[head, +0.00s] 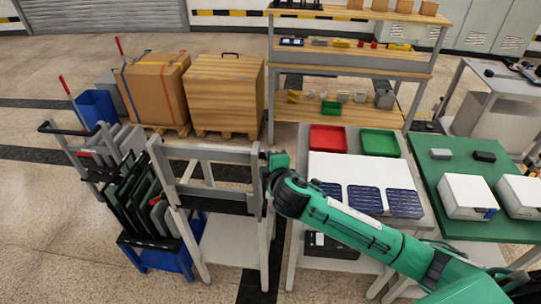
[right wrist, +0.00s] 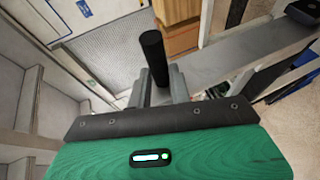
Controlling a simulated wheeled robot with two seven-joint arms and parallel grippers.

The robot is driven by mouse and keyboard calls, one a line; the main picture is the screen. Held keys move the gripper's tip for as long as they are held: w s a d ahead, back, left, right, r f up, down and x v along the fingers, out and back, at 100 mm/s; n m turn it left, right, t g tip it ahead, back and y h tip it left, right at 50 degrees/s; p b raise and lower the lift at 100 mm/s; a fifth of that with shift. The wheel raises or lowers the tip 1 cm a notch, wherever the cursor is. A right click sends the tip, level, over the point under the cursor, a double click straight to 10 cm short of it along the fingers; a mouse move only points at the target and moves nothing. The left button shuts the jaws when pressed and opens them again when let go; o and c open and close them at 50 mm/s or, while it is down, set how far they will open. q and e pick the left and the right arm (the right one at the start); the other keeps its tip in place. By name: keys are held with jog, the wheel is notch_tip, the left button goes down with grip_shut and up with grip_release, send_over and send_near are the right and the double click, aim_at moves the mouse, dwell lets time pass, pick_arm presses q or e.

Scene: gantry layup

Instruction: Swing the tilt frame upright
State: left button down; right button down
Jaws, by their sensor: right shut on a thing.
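The grey tilt frame (head: 222,153) stands raised on a white-legged stand left of the middle in the head view. Its top bar is well above the dark lower bar, and it looks steep, but I cannot tell its exact angle. My right gripper (head: 268,163) is at the upper right side of the frame. In the right wrist view, my right gripper (right wrist: 158,90) is shut on a black upright handle (right wrist: 152,52), with the grey frame bar (right wrist: 250,57) running off to the right. The fingertips are partly hidden in the head view. My left gripper is not in view.
A rack of dark panels (head: 130,195) stands close left of the frame. Right of it is a bench with blue cell panels (head: 365,199), a red tray (head: 327,138) and a green tray (head: 380,142). A wooden crate (head: 225,95) and shelves stand behind.

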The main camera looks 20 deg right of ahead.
jog(key=shift+s+a+f, duration=0.15)
jog(key=shift+s+f, duration=0.05)
jog(key=shift+f, duration=0.25)
jog(key=c, duration=1.3)
grip_release()
jog(key=shift+r, duration=0.1)
jog(key=shift+s, duration=0.1)
jog(key=b+v, duration=0.3)
jog(key=v, duration=1)
jog(key=shift+s+r, duration=0.2)
jog(key=shift+s, duration=0.1)
